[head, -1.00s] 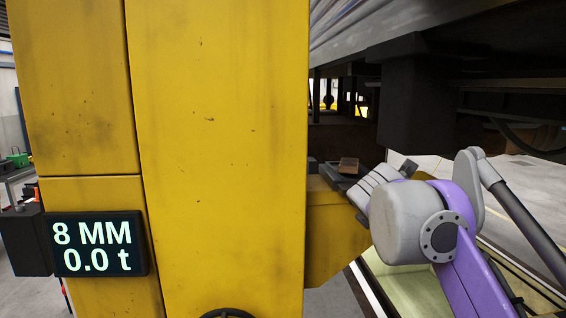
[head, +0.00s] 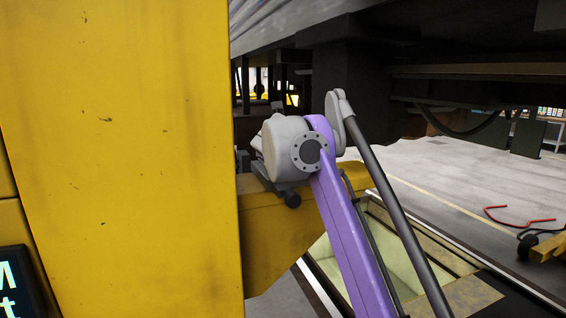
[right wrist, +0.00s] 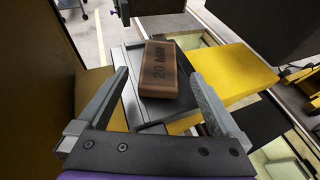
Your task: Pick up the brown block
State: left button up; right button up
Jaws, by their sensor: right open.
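The brown block (right wrist: 160,68), marked "20 MM", lies on a dark plate (right wrist: 133,110) on top of a yellow arm (right wrist: 238,75) in the right wrist view. My right gripper (right wrist: 160,82) is open, with one finger on each side of the block's near end. I cannot tell whether either finger touches it. In the head view my right arm's wrist (head: 290,150) is over the yellow arm (head: 275,225) and hides the block. My left gripper is not in view.
A tall yellow column (head: 130,150) fills the left of the head view. The dark railcar underside (head: 345,85) hangs above and behind my right wrist. A pit (head: 370,260) lies below right. A red bent bar (head: 520,220) is on the floor at the right.

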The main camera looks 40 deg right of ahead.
jog(key=x, duration=0.4)
jog(key=shift+w+d+f, duration=0.15)
jog(key=shift+w+f, duration=0.1)
jog(key=shift+s+r, duration=0.1)
jog(key=shift+c, duration=0.9)
jog(key=c, duration=1.4)
